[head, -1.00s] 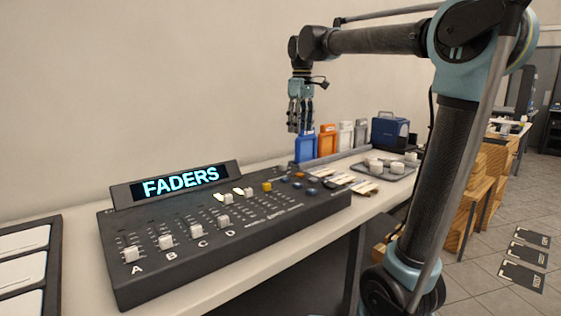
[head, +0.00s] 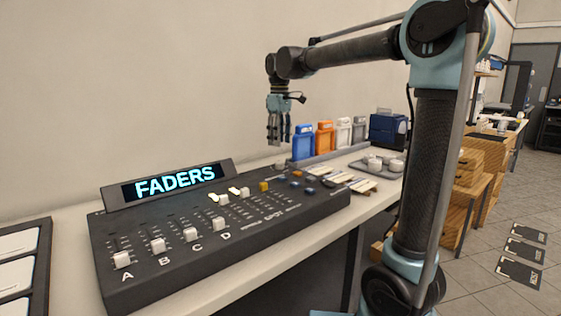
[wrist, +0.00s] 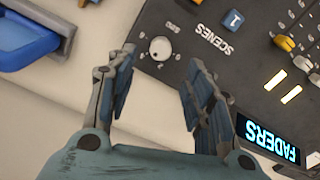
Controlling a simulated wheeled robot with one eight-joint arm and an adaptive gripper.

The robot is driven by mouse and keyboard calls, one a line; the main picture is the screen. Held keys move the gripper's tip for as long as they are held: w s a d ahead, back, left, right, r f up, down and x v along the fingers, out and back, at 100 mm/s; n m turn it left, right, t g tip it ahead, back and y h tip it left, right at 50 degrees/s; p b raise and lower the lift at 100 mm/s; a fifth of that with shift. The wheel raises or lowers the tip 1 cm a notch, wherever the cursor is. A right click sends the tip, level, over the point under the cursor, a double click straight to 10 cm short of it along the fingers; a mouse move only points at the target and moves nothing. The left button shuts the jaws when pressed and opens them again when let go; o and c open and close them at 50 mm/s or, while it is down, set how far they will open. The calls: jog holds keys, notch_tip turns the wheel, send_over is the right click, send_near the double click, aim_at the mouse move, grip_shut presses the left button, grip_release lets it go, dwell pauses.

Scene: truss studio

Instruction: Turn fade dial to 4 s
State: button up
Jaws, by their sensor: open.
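A round, pale dial (wrist: 160,48) with a small dark dot stands at the corner of the black console, beside the word SCENES, in the wrist view. No label or setting on the dial is readable. My gripper (wrist: 160,66) is open, with its blue-padded fingers on either side of the dial in that view and nothing between them. In the head view my gripper (head: 278,142) points down above the far right end of the console (head: 170,278), clear of it.
A lit FADERS display (head: 176,181) stands at the console's back. White fader caps A to D line its front left. Blue (head: 303,142) and orange (head: 325,138) holders stand to the right of my gripper. A tray (head: 380,165) with pale round things lies farther right.

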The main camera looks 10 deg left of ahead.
aim_at(280, 165)
notch_tip(280, 165, down, 8)
jog(key=shift+f, duration=0.1)
dwell(0.4)
jog(key=c, duration=1.1)
